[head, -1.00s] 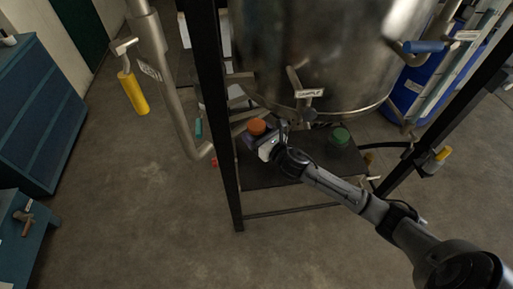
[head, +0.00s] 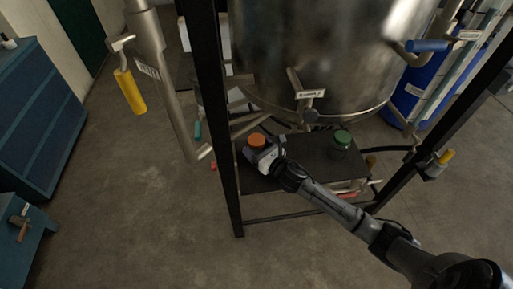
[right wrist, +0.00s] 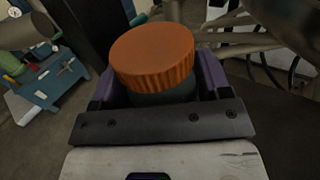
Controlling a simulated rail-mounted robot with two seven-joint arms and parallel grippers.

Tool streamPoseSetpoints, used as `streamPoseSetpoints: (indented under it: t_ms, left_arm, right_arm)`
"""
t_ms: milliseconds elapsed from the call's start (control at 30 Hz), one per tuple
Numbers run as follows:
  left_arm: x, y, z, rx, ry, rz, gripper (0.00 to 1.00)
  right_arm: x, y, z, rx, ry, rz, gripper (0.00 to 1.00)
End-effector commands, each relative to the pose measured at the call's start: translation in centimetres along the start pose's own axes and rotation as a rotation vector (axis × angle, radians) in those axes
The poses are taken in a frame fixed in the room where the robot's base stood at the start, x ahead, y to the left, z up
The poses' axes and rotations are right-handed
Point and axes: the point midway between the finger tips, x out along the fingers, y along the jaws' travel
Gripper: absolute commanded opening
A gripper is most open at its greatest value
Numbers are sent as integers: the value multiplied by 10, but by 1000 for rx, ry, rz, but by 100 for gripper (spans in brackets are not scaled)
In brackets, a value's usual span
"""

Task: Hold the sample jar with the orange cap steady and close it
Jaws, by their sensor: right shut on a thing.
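The sample jar with the orange cap (head: 257,140) is at the left end of the dark shelf under the steel vessel. In the right wrist view the orange cap (right wrist: 153,55) sits on top of the jar, and a strip of the dark jar body (right wrist: 165,95) shows below it. My right gripper (head: 258,152) is shut on the jar, its purple fingers on either side below the cap. Whether the cap is fully screwed down cannot be told. My left gripper is not in view.
A second jar with a green cap (head: 342,137) stands on the dark shelf (head: 300,165) to the right. The steel vessel (head: 310,50) with its sample valve hangs above. A black frame post (head: 215,120) stands close left of the orange-capped jar.

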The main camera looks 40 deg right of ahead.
Motion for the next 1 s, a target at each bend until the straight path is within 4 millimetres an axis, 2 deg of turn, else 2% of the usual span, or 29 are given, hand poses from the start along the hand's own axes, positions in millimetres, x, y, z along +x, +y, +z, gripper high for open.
streamPoseSetpoints:
  t_ms: [333,367,600,933,1000]
  left_arm:
    - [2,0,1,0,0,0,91]
    - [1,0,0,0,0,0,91]
    - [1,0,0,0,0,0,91]
    - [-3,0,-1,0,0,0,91]
    - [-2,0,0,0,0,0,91]
  right_arm:
    - [0,0,-2,-1,-2,0,4]
    - [0,0,-2,-1,-1,0,72]
    - [0,0,-1,-1,-1,0,95]
    - [0,0,4,-1,-2,0,96]
    - [-7,0,1,-1,0,0,96]
